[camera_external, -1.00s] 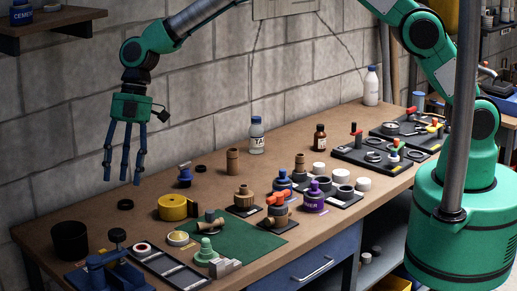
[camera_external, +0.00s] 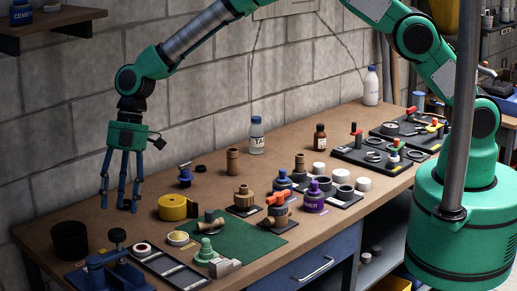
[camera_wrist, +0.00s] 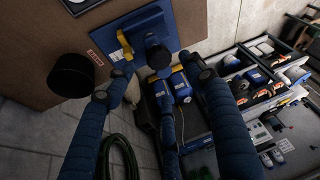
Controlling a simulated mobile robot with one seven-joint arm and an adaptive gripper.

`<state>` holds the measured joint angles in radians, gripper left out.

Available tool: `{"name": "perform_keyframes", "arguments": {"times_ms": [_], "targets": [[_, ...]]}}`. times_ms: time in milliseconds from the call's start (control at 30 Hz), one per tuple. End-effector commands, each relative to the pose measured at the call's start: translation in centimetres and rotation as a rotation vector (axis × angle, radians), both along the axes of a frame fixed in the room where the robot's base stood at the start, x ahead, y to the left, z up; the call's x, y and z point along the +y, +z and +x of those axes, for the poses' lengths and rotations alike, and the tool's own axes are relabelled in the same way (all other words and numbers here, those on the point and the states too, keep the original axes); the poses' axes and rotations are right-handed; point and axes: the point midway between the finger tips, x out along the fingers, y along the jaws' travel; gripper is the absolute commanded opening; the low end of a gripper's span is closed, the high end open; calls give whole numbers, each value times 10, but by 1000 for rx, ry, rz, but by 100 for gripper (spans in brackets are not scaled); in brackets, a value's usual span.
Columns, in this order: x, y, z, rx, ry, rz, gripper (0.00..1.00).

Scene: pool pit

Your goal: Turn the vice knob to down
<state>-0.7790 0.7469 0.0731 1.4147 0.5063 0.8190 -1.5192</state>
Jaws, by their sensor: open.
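The blue vice (camera_external: 104,272) stands at the near left end of the bench. Its round black knob (camera_external: 117,235) sits on top of a post. My gripper (camera_external: 121,206) points straight down in the external view. Its three blue fingers are apart and empty, with their tips above the knob in the picture and not visibly touching it. In the wrist view my gripper (camera_wrist: 155,68) also has its fingers spread.
A black cup (camera_external: 70,240) stands left of the vice and also shows in the wrist view (camera_wrist: 70,75). A yellow tape roll (camera_external: 173,207) and a dark tray (camera_external: 165,268) lie to the right. A block wall (camera_external: 60,130) rises behind the bench.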

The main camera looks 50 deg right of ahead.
Motion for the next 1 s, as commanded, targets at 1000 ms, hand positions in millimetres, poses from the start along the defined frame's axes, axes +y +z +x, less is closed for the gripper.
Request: {"name": "perform_keyframes", "arguments": {"times_ms": [1000], "targets": [[25, -65, -11, 0, -1, 0, 42]]}}
